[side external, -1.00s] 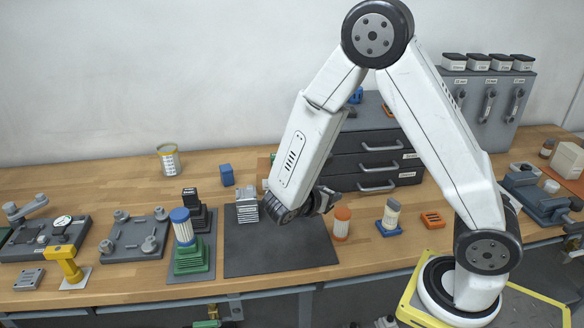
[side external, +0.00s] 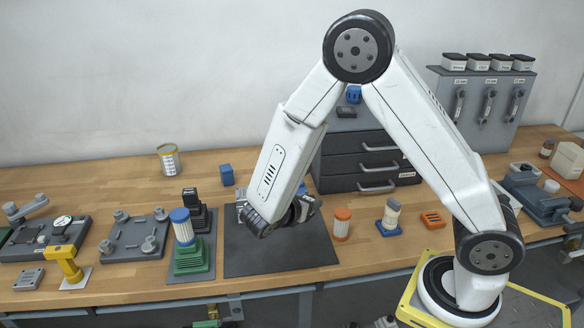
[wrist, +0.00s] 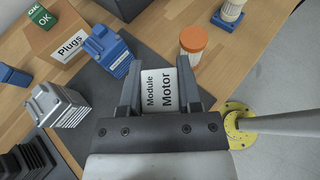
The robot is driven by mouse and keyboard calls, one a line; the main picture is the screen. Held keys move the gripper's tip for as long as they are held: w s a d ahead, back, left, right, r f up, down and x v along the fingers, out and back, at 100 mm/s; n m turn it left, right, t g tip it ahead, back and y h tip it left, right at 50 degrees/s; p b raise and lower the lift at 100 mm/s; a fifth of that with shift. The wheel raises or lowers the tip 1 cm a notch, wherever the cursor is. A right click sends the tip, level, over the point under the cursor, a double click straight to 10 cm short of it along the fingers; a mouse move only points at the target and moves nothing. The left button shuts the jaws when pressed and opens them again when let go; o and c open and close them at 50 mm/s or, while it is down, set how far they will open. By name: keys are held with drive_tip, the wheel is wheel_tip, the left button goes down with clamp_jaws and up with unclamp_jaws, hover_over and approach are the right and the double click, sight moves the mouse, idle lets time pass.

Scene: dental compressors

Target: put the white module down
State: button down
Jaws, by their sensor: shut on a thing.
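The white module (wrist: 160,90) is between my gripper's fingers in the wrist view, its top face reading "Module Motor". My gripper (wrist: 160,72) is shut on it, with a dark finger on either side. In the side view my gripper (side external: 303,208) is over the back right part of the dark mat (side external: 280,255). The module cannot be made out clearly there, and its gap above the mat cannot be told. The mat also shows in the wrist view (wrist: 88,88).
In the wrist view a silver finned unit (wrist: 58,106) and a blue unit (wrist: 106,50) lie to the left. An orange-capped jar (wrist: 193,42) is close to the right finger. A "Plugs" box (wrist: 68,42) is at upper left. The mat's front (side external: 280,262) is clear.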

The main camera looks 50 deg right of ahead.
drive_tip(key=shift+w+d+f, duration=0.25)
drive_tip(key=shift+w+f, duration=1.05)
drive_tip(key=shift+w, duration=0.35)
drive_tip(key=shift+w+d+f, duration=0.25)
drive_tip(key=shift+w+f, duration=1.1)
drive_tip(key=shift+w, duration=0.35)
drive_tip(key=shift+w+d+f, duration=0.25)
drive_tip(key=shift+w+f, duration=1.05)
drive_tip(key=shift+w, duration=0.35)
drive_tip(key=shift+w+f, duration=0.25)
drive_tip(key=shift+f, duration=1.55)
drive_tip(key=shift+f, duration=0.15)
drive_tip(key=shift+c, duration=1.4)
unclamp_jaws()
